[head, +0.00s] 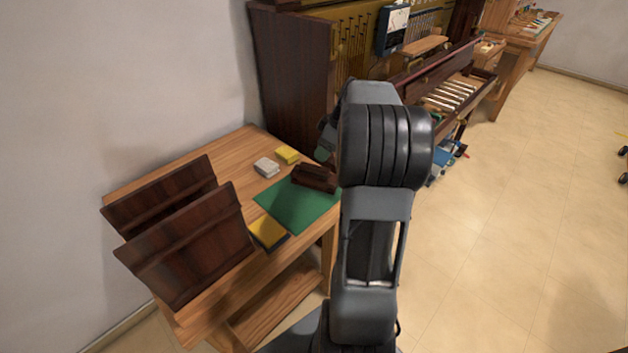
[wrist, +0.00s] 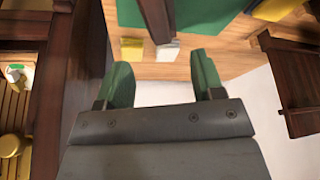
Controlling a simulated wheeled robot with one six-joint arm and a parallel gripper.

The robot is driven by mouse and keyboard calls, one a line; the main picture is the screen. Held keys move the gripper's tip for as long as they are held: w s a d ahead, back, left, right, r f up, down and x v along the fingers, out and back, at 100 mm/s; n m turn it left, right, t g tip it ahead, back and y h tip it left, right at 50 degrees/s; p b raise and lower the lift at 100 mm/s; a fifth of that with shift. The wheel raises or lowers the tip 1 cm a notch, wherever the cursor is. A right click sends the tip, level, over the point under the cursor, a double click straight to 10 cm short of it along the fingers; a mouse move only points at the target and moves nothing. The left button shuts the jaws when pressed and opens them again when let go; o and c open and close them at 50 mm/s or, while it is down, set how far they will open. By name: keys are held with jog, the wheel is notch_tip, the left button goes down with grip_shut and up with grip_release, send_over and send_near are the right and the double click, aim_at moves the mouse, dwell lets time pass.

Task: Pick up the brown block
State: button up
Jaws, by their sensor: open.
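The brown block (head: 315,178) lies on the table at the edge of the green mat (head: 285,208), partly hidden by my arm in the head view. In the wrist view the brown block (wrist: 157,22) shows at the top edge, cut off by the frame, beyond the gap between my fingers. The green mat (wrist: 200,12) is beside it. My gripper (wrist: 163,72) is open and empty, its green fingers apart from the block. In the head view my gripper is mostly hidden behind my arm.
A yellow block (head: 287,155) and a white block (head: 266,167) lie close to the brown block. A yellow-topped pad (head: 268,232) and two dark boards (head: 185,245) are on the same wooden table (head: 215,165). A dark piano cabinet (head: 292,80) stands right behind it.

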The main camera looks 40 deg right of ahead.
aim_at(315, 167)
jog(key=shift+d+x, duration=0.1)
jog(key=shift+x, duration=2.1)
jog(key=shift+d+x, duration=0.15)
jog(key=shift+x, duration=2.1)
jog(key=shift+f+b, duration=0.3)
jog(key=shift+b, duration=0.3)
jog(key=shift+c, duration=0.2)
jog(key=c, duration=1)
jog(key=shift+c, duration=0.5)
jog(key=shift+r, duration=0.1)
